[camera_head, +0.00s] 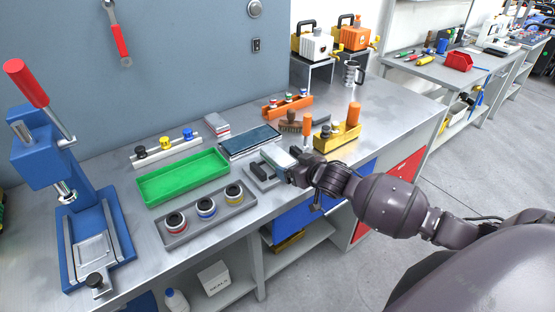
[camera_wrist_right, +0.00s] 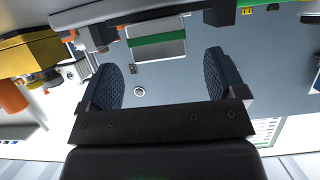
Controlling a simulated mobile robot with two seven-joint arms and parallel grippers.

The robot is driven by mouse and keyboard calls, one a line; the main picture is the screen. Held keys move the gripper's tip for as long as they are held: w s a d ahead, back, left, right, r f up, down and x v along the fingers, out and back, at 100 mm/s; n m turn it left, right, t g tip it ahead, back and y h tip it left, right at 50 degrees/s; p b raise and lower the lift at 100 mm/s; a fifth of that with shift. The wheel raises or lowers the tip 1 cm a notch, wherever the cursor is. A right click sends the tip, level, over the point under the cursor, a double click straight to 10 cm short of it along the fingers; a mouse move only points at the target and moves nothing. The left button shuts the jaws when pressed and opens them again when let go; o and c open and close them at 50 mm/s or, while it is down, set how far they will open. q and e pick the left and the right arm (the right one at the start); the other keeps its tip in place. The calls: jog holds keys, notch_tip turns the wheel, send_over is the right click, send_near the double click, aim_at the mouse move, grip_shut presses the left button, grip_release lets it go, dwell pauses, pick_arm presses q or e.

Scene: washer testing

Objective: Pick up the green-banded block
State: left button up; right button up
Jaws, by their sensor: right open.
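The green-banded block (camera_wrist_right: 157,40) is silver with a green stripe across it in the right wrist view. It is at the top of that view, beyond the fingertips and between their lines. In the head view a pale block (camera_head: 277,155), likely the same one, is at the grey fixture (camera_head: 262,184) near the bench's front edge; its band cannot be made out there. My right gripper (camera_head: 297,172) is just right of it. In the wrist view the right gripper's fingers (camera_wrist_right: 160,62) are wide apart with nothing between them. My left gripper is not in view.
A green tray (camera_head: 183,178) and a grey holder with several ringed parts (camera_head: 238,208) are left of the fixture. A dark tablet (camera_head: 250,140) lies behind it. A yellow block stand (camera_head: 338,138) is right of it. A blue press (camera_head: 62,190) stands far left.

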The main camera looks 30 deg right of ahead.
aim_at(278, 159)
jog(key=shift+x, duration=1.45)
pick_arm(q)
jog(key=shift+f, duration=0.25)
pick_arm(e)
jog(key=c, duration=1.3)
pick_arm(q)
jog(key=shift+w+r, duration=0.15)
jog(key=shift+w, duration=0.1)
pick_arm(e)
jog(key=shift+r, duration=0.15)
